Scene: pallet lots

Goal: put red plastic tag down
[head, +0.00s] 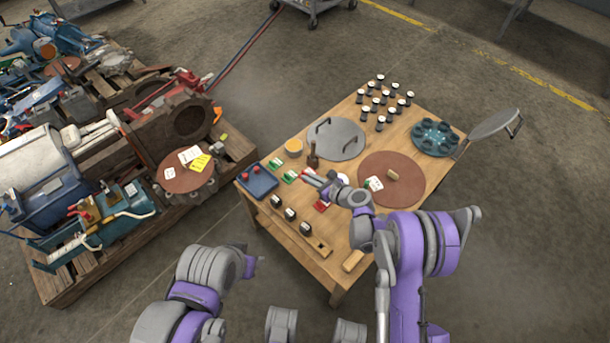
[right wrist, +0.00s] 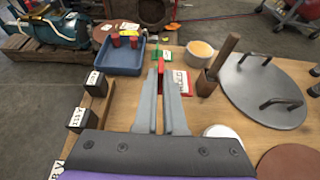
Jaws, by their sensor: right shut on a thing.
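My right gripper (head: 312,179) reaches over the left part of the wooden table. It is shut on the red plastic tag (right wrist: 160,66), which stands upright between the fingertips in the right wrist view; the fingers hide its lower part. A blue tray (right wrist: 122,58) with red pieces in it is just left of the fingertips; it also shows in the head view (head: 262,190). A green and white card (right wrist: 162,55) lies beyond the tag, and a white and red card (right wrist: 182,82) lies right of the fingers. My left arm shows at the bottom of the head view, its fingers not clear.
A wooden holder (right wrist: 207,84) with an upright handle and a yellow-topped cup (right wrist: 201,51) stand near the fingers. A grey disc with handles (head: 336,140) and a brown disc (head: 408,185) lie on the table (head: 345,215). Black blocks (head: 290,214) stand along the front left.

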